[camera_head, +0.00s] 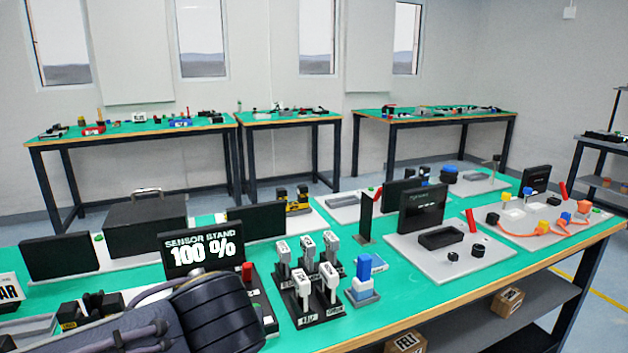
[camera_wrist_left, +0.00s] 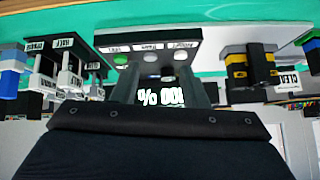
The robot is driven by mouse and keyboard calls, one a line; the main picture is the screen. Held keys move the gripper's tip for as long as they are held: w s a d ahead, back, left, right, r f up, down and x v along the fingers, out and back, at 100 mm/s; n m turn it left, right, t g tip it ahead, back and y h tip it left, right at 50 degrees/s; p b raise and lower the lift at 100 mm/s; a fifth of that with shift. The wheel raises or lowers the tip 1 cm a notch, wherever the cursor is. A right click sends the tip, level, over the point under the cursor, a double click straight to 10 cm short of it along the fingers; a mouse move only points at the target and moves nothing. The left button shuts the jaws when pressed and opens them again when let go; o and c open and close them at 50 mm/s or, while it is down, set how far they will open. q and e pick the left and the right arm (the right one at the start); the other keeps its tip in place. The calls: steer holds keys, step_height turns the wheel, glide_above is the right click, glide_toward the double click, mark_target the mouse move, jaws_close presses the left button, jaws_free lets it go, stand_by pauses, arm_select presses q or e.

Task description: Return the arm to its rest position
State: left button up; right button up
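My left arm (camera_head: 215,312) comes in at the bottom left of the head view, over the near part of the green table (camera_head: 395,308). Its fingers cannot be made out there. In the left wrist view, my left gripper (camera_wrist_left: 160,88) has two dark fingers set apart, with nothing seen held between them. Beyond the fingers is a panel with three round buttons (camera_wrist_left: 150,57), one of them green. A lit readout, upside down, shows between the fingers. My right gripper is in neither view.
A black screen (camera_head: 202,250) reading "SENSOR STAND 100 %" stands behind my left arm. Several white-handled tools (camera_head: 304,290) stand in black holders to its right, beside a blue block (camera_head: 363,267) on a grey base. Green table surface is bare along the front right.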

arm_select(q)
steer(key=s+a+f+m+g+h+b, duration=0.1)
steer(key=s+a+f+h+b, duration=0.25)
steer(key=s+f, duration=0.55)
steer(key=s+a+f+g+h+b, duration=0.1)
steer(key=s+a+f+h+b, duration=0.4)
steer(key=f, duration=0.8)
step_height(320, 180, up, 28)
steer(key=d+y+p, duration=0.1)
steer(key=p, duration=2.8)
steer(key=shift+s+d+r, duration=0.15)
steer(key=shift+s+d, duration=0.15)
steer(key=shift+d, duration=0.1)
